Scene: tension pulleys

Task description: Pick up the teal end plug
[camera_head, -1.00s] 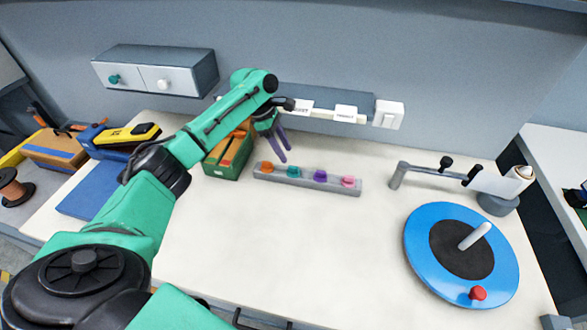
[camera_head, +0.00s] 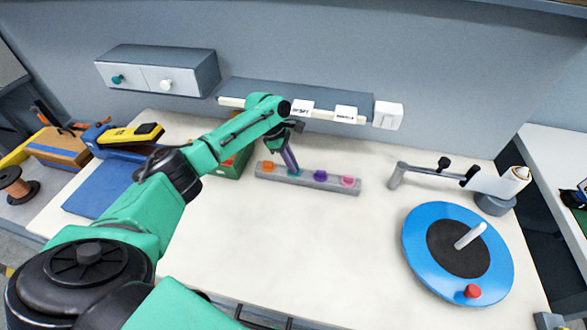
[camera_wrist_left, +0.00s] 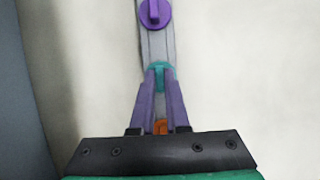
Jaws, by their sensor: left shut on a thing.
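The teal end plug (camera_head: 294,171) sits in the grey rack (camera_head: 333,185), between the orange plug (camera_head: 268,167) and the purple plug (camera_head: 320,175). A pink plug (camera_head: 347,181) stands at the right end. My left gripper (camera_head: 292,168) has its purple fingers down at the teal plug. In the left wrist view the fingers are shut on the teal plug (camera_wrist_left: 160,71), one on each side, with the purple plug (camera_wrist_left: 154,13) beyond and the orange plug (camera_wrist_left: 161,126) nearer the palm. My right gripper is not in view.
A blue turntable (camera_head: 418,262) with a red knob stands at the right, near a crank arm (camera_head: 430,173). A green box (camera_head: 230,168) stands left of the rack. A shelf with labels (camera_head: 320,110) runs along the back wall. The table's front middle is clear.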

